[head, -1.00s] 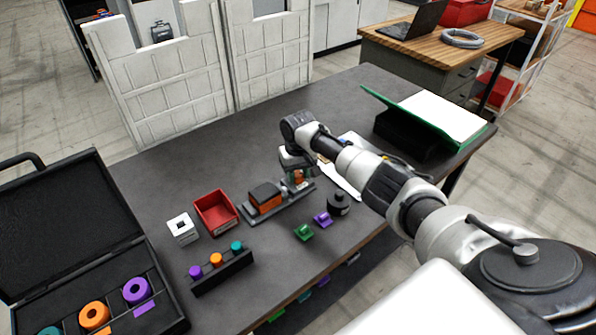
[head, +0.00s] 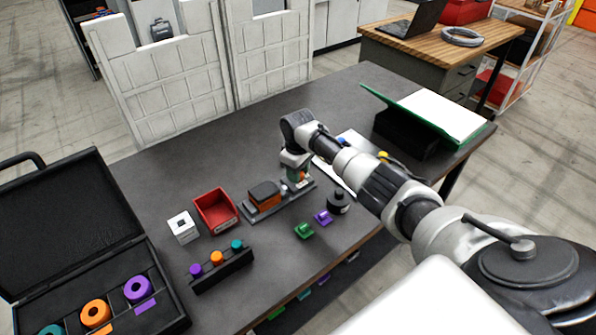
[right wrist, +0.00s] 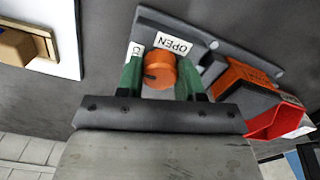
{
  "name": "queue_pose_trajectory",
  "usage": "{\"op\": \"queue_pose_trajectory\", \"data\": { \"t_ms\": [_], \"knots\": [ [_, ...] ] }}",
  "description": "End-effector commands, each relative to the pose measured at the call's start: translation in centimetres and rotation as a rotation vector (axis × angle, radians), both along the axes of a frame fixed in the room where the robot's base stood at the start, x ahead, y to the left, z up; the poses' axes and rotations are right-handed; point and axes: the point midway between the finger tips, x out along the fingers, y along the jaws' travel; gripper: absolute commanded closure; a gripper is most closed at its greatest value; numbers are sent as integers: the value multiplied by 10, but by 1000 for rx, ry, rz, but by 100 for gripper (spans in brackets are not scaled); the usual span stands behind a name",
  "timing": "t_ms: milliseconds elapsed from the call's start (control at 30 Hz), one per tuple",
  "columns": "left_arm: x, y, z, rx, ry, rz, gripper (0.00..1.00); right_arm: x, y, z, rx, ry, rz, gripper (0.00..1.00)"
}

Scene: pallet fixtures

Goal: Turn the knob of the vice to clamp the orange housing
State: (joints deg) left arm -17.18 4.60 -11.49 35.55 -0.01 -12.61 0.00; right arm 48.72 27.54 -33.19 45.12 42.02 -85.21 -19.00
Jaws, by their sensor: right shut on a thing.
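The vice (head: 290,200) lies on the dark table in the head view, a grey base with the orange housing (head: 265,203) seated at its left part, dark on top. In the right wrist view the orange housing (right wrist: 240,85) shows right of the knob. The orange knob (right wrist: 159,70) is at the vice's end beside an "OPEN" label; a second label is partly hidden. My right gripper (right wrist: 162,78) has its green fingers on both sides of the knob and is shut on it. It also shows in the head view (head: 297,172), over the vice's right end. My left gripper is not in view.
A red bin (head: 216,210) and a white block (head: 183,228) stand left of the vice. A black rack (head: 222,272) with coloured pegs is in front. A black round part (head: 338,202), green and purple pieces lie to the right. An open black case (head: 70,240) is at far left.

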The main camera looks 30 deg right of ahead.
Motion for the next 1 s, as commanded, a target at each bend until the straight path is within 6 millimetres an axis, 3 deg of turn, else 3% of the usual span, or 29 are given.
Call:
{"op": "queue_pose_trajectory", "data": {
  "t_ms": [400, 433, 567, 867, 1000],
  "knots": [
    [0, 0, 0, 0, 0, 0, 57, 2, -1, 4, -1, -9, 7, 87],
    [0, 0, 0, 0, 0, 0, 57, 2, -1, 4, -1, -9, 7, 58],
    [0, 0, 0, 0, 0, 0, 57, 2, 0, 3, -1, -7, 6, 38],
    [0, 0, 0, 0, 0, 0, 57, 1, 0, 2, -1, -4, 6, 37],
    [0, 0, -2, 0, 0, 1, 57, 2, -1, 16, 0, -6, 7, 37]
  ]
}}
